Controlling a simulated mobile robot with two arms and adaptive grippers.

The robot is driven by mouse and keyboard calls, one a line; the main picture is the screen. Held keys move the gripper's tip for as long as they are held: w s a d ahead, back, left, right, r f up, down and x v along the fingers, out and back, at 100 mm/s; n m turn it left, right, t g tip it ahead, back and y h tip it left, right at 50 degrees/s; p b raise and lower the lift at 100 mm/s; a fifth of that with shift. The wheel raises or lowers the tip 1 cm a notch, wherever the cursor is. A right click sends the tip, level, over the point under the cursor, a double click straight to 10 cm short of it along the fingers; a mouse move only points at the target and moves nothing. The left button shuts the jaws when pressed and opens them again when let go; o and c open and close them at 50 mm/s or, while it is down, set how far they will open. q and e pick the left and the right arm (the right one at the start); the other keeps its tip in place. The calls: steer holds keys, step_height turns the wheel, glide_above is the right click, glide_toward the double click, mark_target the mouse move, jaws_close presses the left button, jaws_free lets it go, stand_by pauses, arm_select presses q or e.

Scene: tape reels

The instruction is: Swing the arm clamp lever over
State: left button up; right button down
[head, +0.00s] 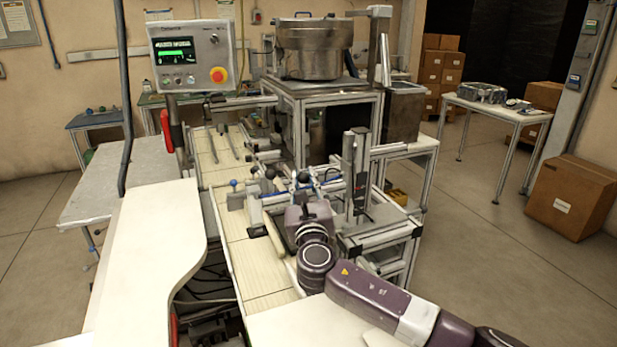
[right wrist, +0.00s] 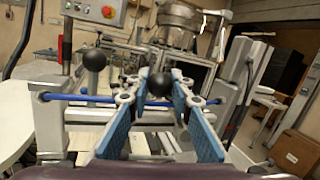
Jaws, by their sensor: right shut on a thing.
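In the right wrist view, my right gripper (right wrist: 159,80) has its two blue-padded fingers closed on the black ball knob of a lever (right wrist: 159,86). The lever's shaft below the knob is mostly hidden between the fingers. A second black ball knob (right wrist: 94,59) stands upright to the left, apart from the fingers. In the head view, my right gripper (head: 303,193) is over the bench fixture, largely hidden by my purple wrist. No label shows which lever is the arm clamp. My left gripper is not in view.
A blue rod (right wrist: 75,97) crosses the fixture near the fingers. A control box with a red button (head: 191,57) stands at the left. A metal bowl (head: 314,49) sits behind on a framed stand. An upright metal column (head: 355,170) rises close on the right.

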steer(key=shift+s+a+f+n, duration=0.15)
steer(key=shift+a+f+n, duration=0.15)
steer(key=shift+n, duration=0.3)
steer(key=c, duration=1.7)
jaws_free()
steer(key=s, duration=0.4)
steer(key=s+d+f, duration=0.1)
steer(key=s, duration=0.3)
steer(key=s+f, duration=0.1)
steer(key=s, duration=0.2)
steer(key=shift+s+d+f, duration=0.1)
steer(key=shift+s+d, duration=0.1)
steer(key=shift+s, duration=0.2)
